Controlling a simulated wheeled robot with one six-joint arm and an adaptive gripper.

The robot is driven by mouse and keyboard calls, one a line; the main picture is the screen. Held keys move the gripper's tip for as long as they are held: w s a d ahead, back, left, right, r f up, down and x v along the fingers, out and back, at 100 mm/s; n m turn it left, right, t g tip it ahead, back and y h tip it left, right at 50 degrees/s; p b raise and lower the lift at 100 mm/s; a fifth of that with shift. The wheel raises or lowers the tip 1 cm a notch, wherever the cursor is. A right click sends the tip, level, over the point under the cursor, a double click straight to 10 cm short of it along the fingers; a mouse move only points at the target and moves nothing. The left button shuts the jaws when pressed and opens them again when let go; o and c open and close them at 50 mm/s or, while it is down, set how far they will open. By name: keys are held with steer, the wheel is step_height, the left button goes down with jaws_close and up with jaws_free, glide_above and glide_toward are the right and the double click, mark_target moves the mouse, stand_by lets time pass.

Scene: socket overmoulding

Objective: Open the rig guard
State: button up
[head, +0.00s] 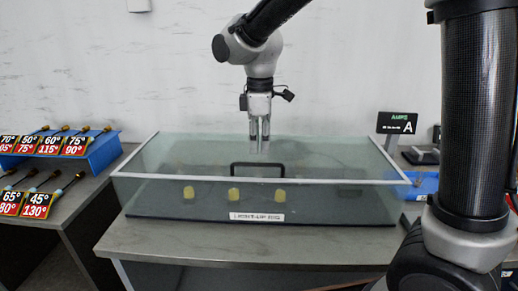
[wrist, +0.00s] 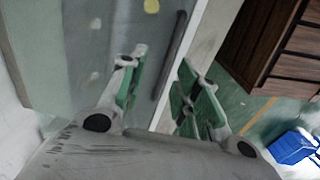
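The rig guard (head: 150,180) is a clear box with a pale frame on a grey bench. A black bar handle (head: 258,165) sits at its front, and a dark bar that looks like this handle shows in the wrist view (wrist: 171,55). The guard looks closed over the rig. My gripper (head: 259,148) points down over the guard, its tips just above the handle in the picture; whether they are level with it in depth I cannot tell.
Several yellow pieces (head: 234,196) show through the guard's front above a white label (head: 257,217). A blue rack (head: 75,152) with angle cards and tools stands left. A black "A" sign (head: 397,123) and blue tray (head: 421,187) are right. The bench front (head: 240,243) is clear.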

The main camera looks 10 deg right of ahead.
steer(key=shift+s+a+f+t, duration=0.1)
steer(key=shift+s+f+t, duration=0.15)
steer(key=shift+f, duration=0.35)
steer(key=shift+s+f+t, duration=0.1)
steer(key=shift+f+t, duration=0.15)
steer(key=shift+f, duration=0.3)
